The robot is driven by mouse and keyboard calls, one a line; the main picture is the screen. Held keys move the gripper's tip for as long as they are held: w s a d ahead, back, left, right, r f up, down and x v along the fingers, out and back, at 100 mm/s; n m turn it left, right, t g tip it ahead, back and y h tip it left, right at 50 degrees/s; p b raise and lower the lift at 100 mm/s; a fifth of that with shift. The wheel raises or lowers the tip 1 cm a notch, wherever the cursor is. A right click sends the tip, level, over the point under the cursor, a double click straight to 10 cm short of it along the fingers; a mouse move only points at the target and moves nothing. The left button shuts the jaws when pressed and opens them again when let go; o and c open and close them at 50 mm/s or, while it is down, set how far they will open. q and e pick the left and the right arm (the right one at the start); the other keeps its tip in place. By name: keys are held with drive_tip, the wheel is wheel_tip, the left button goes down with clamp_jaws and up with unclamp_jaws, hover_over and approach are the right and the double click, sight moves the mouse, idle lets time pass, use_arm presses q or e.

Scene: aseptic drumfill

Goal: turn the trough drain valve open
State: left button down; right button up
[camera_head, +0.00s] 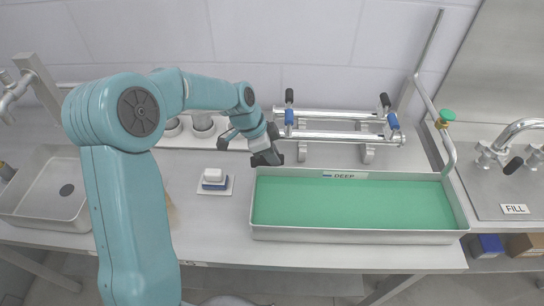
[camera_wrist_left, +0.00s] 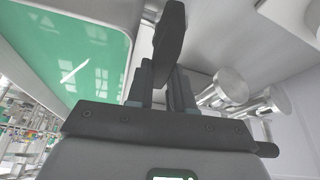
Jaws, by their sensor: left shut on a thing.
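The trough (camera_head: 352,237) is a pale metal basin of green liquid with a label reading DEEP on its back rim. My left gripper (camera_head: 274,157) is at the trough's back left corner. In the left wrist view it is shut on a black lever (camera_wrist_left: 170,36), which stands up between its fingers close to the trough's rim (camera_wrist_left: 117,48). The lever looks like the drain valve's handle. The valve body is hidden behind my gripper. My right gripper is in neither view.
A metal rack with rollers (camera_head: 330,136) stands behind the trough. A green-topped valve (camera_head: 446,116) is on a pipe to its right. A small white and blue block (camera_head: 214,177) lies on the bench to the left. A sink (camera_head: 45,190) is at far left.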

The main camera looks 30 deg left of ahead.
use_arm(q)
drive_tip(key=n+b, duration=0.1)
drive_tip(key=n+t+b, duration=0.1)
drive_tip(key=shift+w+a+f+n+y, duration=0.1)
drive_tip(key=shift+f+n+y, duration=0.05)
drive_tip(key=shift+n+y, duration=0.15)
drive_tip(key=n+y+b, duration=0.1)
drive_tip(key=n, duration=0.1)
drive_tip(key=n+b, duration=0.1)
drive_tip(key=n, duration=0.1)
drive_tip(key=shift+w+a+t+y+b, duration=0.2)
drive_tip(key=shift+t+y+b, duration=0.1)
drive_tip(key=shift+y, duration=0.1)
drive_tip(key=n+b, duration=0.1)
drive_tip(key=n, duration=0.1)
drive_tip(key=n+y+b, duration=0.1)
drive_tip(key=n+b, duration=0.1)
drive_tip(key=n+y+b, duration=0.1)
drive_tip(key=b, duration=0.1)
drive_tip(key=shift+a+f+n, duration=0.1)
drive_tip(key=shift+a+n, duration=0.25)
drive_tip(key=shift+n, duration=0.05)
drive_tip(key=shift+s+a+r+n+y+b, duration=0.15)
drive_tip(key=shift+n+y+b, duration=0.2)
drive_tip(key=shift+n+b, duration=0.5)
drive_tip(key=shift+a+r+n+y+b, duration=0.1)
drive_tip(key=shift+n+y+b, duration=0.25)
drive_tip(key=shift+n+b, duration=0.45)
drive_tip(key=shift+n, duration=0.35)
